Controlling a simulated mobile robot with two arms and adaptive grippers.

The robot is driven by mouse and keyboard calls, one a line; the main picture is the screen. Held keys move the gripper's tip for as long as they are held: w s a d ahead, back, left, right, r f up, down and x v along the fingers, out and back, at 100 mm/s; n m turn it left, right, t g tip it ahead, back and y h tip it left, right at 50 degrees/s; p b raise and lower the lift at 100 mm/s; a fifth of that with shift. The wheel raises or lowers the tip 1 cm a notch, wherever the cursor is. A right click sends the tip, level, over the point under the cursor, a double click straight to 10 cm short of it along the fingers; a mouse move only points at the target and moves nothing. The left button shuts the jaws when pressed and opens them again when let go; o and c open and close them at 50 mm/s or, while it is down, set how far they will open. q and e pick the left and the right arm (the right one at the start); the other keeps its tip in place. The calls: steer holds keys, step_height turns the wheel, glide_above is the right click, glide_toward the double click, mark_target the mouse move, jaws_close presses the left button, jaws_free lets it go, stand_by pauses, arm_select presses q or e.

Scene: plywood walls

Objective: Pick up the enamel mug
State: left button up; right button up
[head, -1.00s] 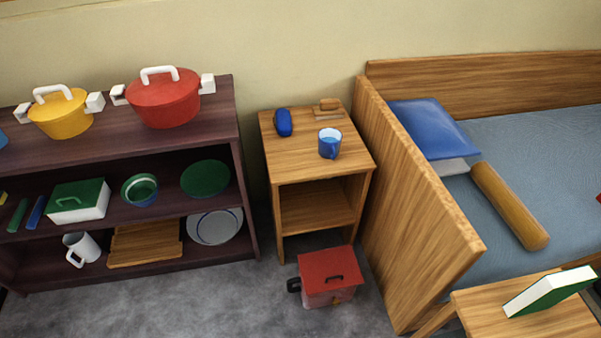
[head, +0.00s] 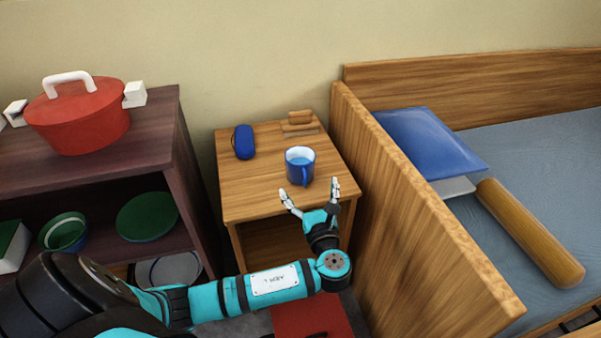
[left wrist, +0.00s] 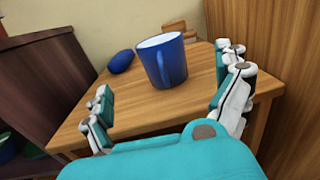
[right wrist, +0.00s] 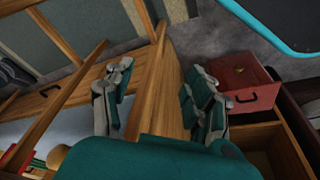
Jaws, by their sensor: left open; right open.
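The blue enamel mug (head: 299,167) with a pale inside stands upright on the small wooden nightstand (head: 250,183). Its handle faces toward me. My left gripper (head: 311,190) is open just in front of the mug, near the nightstand's front edge. In the left wrist view the mug (left wrist: 163,62) stands beyond and between the spread fingers of the left gripper (left wrist: 168,95), not touching them. My right gripper (right wrist: 156,98) shows only in the right wrist view, open and empty, away from the mug.
A dark blue case (head: 244,142) lies left of the mug, and a wooden object (head: 299,125) lies behind it. The bed's wooden end panel (head: 410,210) rises close on the right. A dark shelf (head: 150,150) with a red pot (head: 78,118) stands left.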

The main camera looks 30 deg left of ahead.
mark_target(305, 180)
arm_select(q)
steer(key=b+x, duration=0.1)
steer(key=x, duration=0.4)
steer(key=shift+f, duration=0.1)
steer(key=shift+x, duration=0.85)
steer(key=b+x, duration=0.1)
steer(key=x, duration=0.2)
steer(key=shift+w+a, duration=0.1)
steer(key=shift+w, duration=0.15)
steer(key=shift+w+a, duration=0.35)
steer(key=shift+w, duration=0.05)
steer(key=c, duration=1.4)
arm_select(e)
steer(key=v, duration=0.6)
steer(key=shift+r, duration=0.2)
arm_select(q)
steer(key=shift+c, duration=0.2)
arm_select(e)
steer(key=shift+w, duration=0.1)
